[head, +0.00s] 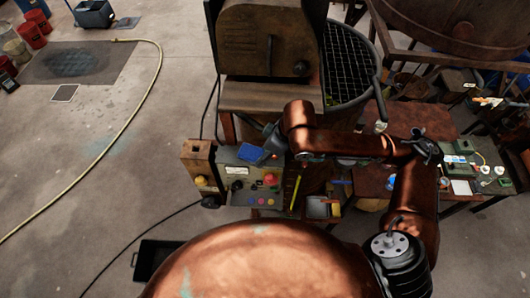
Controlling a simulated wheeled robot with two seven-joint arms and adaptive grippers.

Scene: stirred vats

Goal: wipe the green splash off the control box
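The control box (238,171) stands in the middle of the head view, with a pale label, a red button and a row of small coloured buttons on its panel. Faint green marks (256,187) show on the panel near the red button; they are small and hard to make out. My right gripper (262,150) comes in from the right over the top edge of the box. It appears shut on a blue sponge-like block (250,153), which is over the upper panel. I cannot tell whether the block touches the panel. My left gripper is not in view.
A wooden-topped machine (262,97) and a round grated vat (348,65) stand behind the box. A cluttered bench (470,165) is at right. A yellow hose (150,85) and a black cable cross the floor at left. A black tray (155,258) lies at lower left.

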